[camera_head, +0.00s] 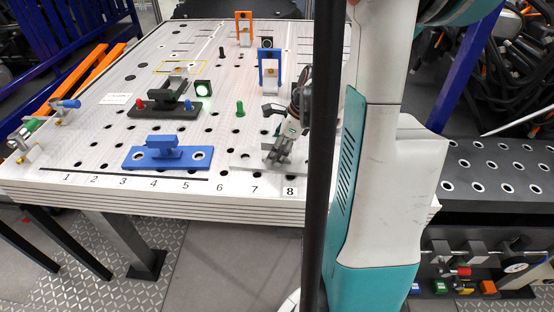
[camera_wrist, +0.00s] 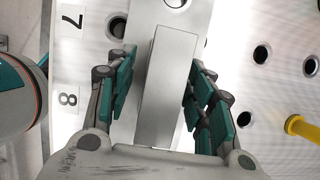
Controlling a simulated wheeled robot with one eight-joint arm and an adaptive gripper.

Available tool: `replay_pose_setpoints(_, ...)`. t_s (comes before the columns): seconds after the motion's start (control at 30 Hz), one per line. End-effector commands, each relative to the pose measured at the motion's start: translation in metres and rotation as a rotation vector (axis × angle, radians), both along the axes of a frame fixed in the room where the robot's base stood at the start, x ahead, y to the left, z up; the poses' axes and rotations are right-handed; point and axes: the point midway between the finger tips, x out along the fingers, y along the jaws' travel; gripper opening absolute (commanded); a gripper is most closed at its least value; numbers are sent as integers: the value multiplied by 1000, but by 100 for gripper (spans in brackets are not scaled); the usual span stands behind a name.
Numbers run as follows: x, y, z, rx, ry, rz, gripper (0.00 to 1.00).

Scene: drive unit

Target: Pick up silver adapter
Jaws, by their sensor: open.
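The silver adapter (camera_head: 249,162) lies on the perforated table near its front edge, by the numbers 7 and 8. It has a flat plate with a raised bar, like the blue one beside it. My gripper (camera_head: 278,157) is over it, fingers pointing down, and hides part of it. In the wrist view the adapter's bar (camera_wrist: 160,90) runs between the two open green-padded fingers of my gripper (camera_wrist: 160,72). A gap shows on the left; the right finger is close to the bar. I cannot tell whether it touches.
A blue adapter (camera_head: 166,153) lies to the left and a black one (camera_head: 163,105) behind it. A green peg (camera_head: 240,108) stands behind my gripper. Blue (camera_head: 269,67) and orange (camera_head: 244,28) frames stand farther back. A yellow peg (camera_wrist: 301,129) is right in the wrist view.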

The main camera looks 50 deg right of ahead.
Motion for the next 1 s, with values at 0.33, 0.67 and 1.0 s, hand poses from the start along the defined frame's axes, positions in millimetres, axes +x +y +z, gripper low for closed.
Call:
replay_pose_setpoints(0.33, 0, 0, 0, 0, 0, 0, 0)
replay_pose_setpoints(0.67, 0, 0, 1, 1, -1, 0, 0)
replay_pose_setpoints(1.0, 0, 0, 36, 1, -1, 0, 0)
